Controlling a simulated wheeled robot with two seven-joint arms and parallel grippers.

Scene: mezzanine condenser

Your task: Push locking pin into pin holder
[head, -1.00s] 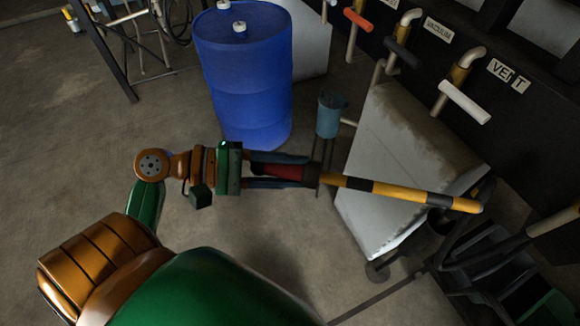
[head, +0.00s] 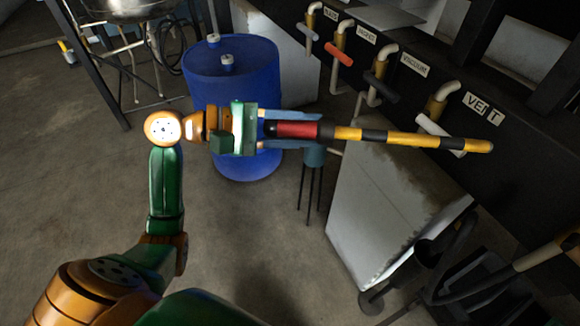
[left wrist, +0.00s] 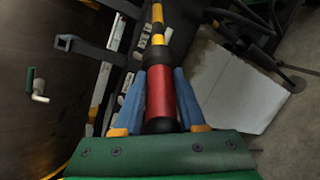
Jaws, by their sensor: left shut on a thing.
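The locking pin appears to be the rod with a red grip (head: 297,130) and a yellow-and-black striped shaft (head: 400,138). My left gripper (head: 314,130) is shut on the red grip, its blue fingers on either side. The shaft points right, almost level in the head view, across the front of the VENT handle. The left wrist view shows the red grip (left wrist: 160,95) between the fingers, with the shaft running away from me. I cannot pick out the pin holder for certain. A blue-grey cup on thin legs (head: 315,156) is partly hidden behind the gripper.
A blue barrel (head: 230,75) stands behind the left gripper. A pale grey box (head: 385,215) stands below the shaft. A dark panel with labelled valve handles, including a white one by the VENT label (head: 483,107), runs along the right. Concrete floor is open at left.

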